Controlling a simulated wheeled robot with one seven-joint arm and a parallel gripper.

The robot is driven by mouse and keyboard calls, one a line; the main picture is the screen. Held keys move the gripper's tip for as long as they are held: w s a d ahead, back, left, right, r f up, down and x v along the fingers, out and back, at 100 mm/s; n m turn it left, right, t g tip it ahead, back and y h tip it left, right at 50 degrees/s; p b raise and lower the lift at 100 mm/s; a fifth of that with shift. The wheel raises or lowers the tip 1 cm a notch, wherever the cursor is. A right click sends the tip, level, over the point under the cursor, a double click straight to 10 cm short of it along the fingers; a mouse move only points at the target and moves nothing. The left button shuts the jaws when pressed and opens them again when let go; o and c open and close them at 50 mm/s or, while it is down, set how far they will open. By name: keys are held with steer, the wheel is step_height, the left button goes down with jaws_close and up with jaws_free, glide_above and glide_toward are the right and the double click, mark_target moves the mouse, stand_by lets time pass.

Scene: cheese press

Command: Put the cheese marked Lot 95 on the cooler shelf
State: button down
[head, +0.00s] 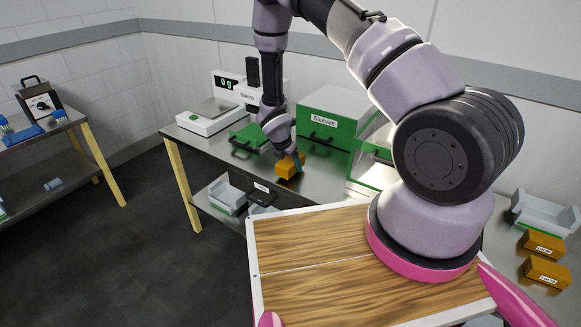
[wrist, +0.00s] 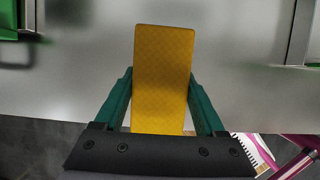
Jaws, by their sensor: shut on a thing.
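My gripper (wrist: 162,75) has green fingers shut on the sides of an orange-yellow cheese block (wrist: 163,50). In the head view the held block (head: 288,167) is over the steel table, near its front edge. I cannot tell whether it touches the top. No lot label shows on it in either view. Two more orange blocks with white labels, an upper one (head: 543,239) and a lower one (head: 546,265), lie on the steel surface at the far right. Their lot numbers are too small to read surely. I cannot identify the cooler shelf.
A scale (head: 209,117) reading 0 g stands at the table's back left. A green box marked Sleeves (head: 330,138) stands behind my gripper. Another green-and-white container (head: 368,178) is to its right, partly behind my arm. A grey tray (head: 541,212) stands near the right-hand blocks.

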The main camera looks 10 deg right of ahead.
steer(key=shift+f, duration=0.7)
jaws_free()
steer(key=shift+f, duration=0.15)
